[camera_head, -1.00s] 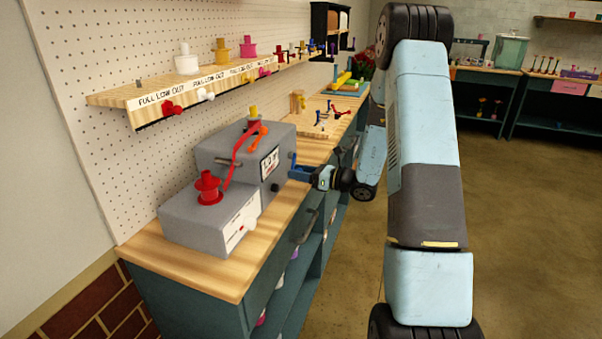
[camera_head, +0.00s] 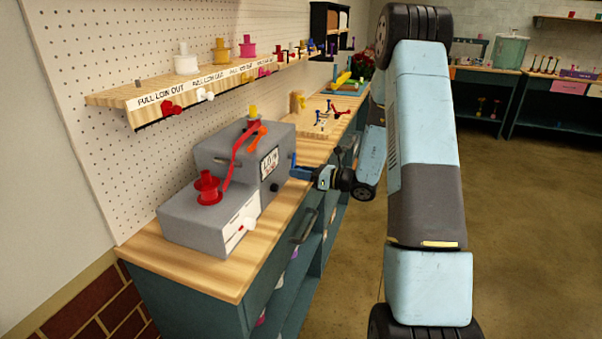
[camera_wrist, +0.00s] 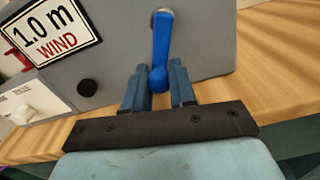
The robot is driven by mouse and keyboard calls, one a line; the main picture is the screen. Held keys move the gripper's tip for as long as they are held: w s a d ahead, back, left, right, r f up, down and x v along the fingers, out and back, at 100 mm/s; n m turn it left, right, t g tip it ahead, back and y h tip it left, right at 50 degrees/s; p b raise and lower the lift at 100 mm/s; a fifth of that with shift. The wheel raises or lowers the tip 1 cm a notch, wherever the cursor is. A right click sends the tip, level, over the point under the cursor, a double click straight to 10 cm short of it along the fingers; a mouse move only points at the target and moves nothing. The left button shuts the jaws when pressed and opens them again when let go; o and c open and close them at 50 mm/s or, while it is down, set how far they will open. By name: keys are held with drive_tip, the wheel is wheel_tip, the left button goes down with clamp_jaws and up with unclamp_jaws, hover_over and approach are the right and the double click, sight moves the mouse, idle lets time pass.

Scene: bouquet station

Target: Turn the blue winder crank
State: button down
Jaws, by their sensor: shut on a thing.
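The blue winder crank (camera_wrist: 160,50) hangs from a round pale hub on the grey winder's side in the wrist view. Its arm points down to a rounded blue knob. My gripper (camera_wrist: 157,84) is shut on the crank's knob, one blue finger on each side. In the head view my gripper (camera_head: 300,173) is at the right side of the grey winder (camera_head: 225,165), and the crank is mostly hidden there. The winder's label (camera_wrist: 52,32) reads "1.0 m WIND". A red ribbon (camera_head: 237,158) runs over the winder from a red spool (camera_head: 207,187).
The winder stands on a wooden bench (camera_head: 215,275) against a pegboard. A shelf (camera_head: 150,90) with spools and pegs is above. A wooden board (camera_head: 325,115) with small parts lies farther back. Open floor (camera_head: 530,220) is to the right.

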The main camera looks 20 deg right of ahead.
drive_tip(key=shift+s+a+r, duration=0.1)
drive_tip(key=shift+a+r, duration=0.15)
drive_tip(key=shift+a, duration=0.1)
idle(0.3)
drive_tip(key=m, duration=0.2)
drive_tip(key=s+r+m, duration=0.1)
drive_tip(key=shift+a+m, duration=0.35)
drive_tip(key=shift+m, duration=0.05)
drive_tip(key=m, duration=0.1)
drive_tip(key=r+m, duration=0.1)
drive_tip(key=m, duration=0.2)
drive_tip(key=shift+s+a+r+m, duration=0.25)
drive_tip(key=shift+s+r+m, duration=0.05)
drive_tip(key=shift+s, duration=0.05)
drive_tip(key=m, duration=0.1)
drive_tip(key=r+m, duration=0.1)
drive_tip(key=m, duration=0.2)
drive_tip(key=shift+s+r, duration=0.1)
drive_tip(key=shift+r, duration=0.25)
drive_tip(key=shift+w+d+r+m, duration=0.1)
drive_tip(key=shift+r+m, duration=0.2)
drive_tip(key=shift+m, duration=0.6)
drive_tip(key=shift+w+d+r+m, duration=0.1)
drive_tip(key=shift+r+m, duration=0.2)
drive_tip(key=shift+m, duration=0.6)
drive_tip(key=shift+r+m, duration=0.3)
drive_tip(key=shift+m, duration=0.6)
